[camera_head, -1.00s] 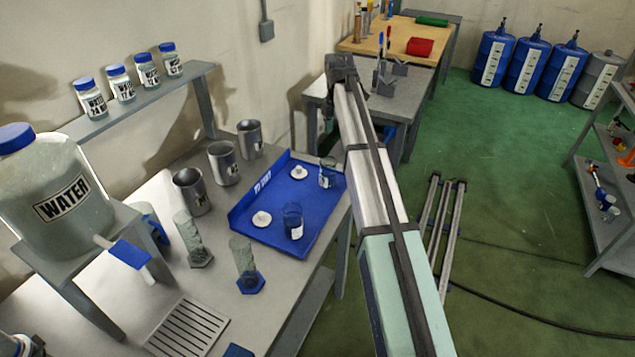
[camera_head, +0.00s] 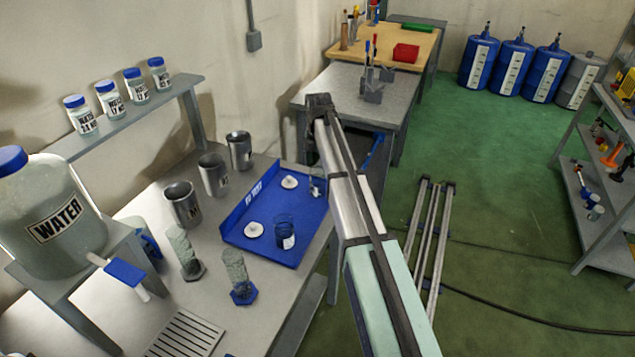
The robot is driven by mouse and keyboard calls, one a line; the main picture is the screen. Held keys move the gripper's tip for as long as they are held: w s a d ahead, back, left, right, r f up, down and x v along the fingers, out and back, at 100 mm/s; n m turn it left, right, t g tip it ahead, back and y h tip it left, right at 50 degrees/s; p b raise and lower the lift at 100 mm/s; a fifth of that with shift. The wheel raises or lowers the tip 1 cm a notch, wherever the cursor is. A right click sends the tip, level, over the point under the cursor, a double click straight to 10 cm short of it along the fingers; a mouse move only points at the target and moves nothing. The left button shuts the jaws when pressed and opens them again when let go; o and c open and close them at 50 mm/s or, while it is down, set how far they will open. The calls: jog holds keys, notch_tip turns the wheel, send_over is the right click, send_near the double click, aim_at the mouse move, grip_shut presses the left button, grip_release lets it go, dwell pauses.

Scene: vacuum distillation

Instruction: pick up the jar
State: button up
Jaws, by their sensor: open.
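A clear glass jar with a pale label (camera_head: 284,232) stands upright on the blue tray (camera_head: 262,246). A second small glass vessel (camera_head: 317,188) stands near the tray's right edge, partly covered by my arm. Which vessel is the task's jar is not certain, as several lidded jars (camera_head: 108,98) also stand on the raised shelf.
Two white round pieces (camera_head: 289,182) lie on the tray. Metal beakers (camera_head: 212,174) and two cylinders (camera_head: 238,278) stand left of it. A large water tank (camera_head: 50,212) is at the left.

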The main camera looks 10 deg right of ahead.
aim_at(317, 179)
jog(key=shift+s+a+f+p, duration=0.1)
jog(key=shift+f+p, duration=0.55)
jog(key=shift+f, duration=0.8)
jog(key=shift+s+a+f+p, duration=0.1)
jog(key=shift+f+p, duration=0.55)
jog(key=shift+f, duration=0.75)
jog(key=c, duration=1.3)
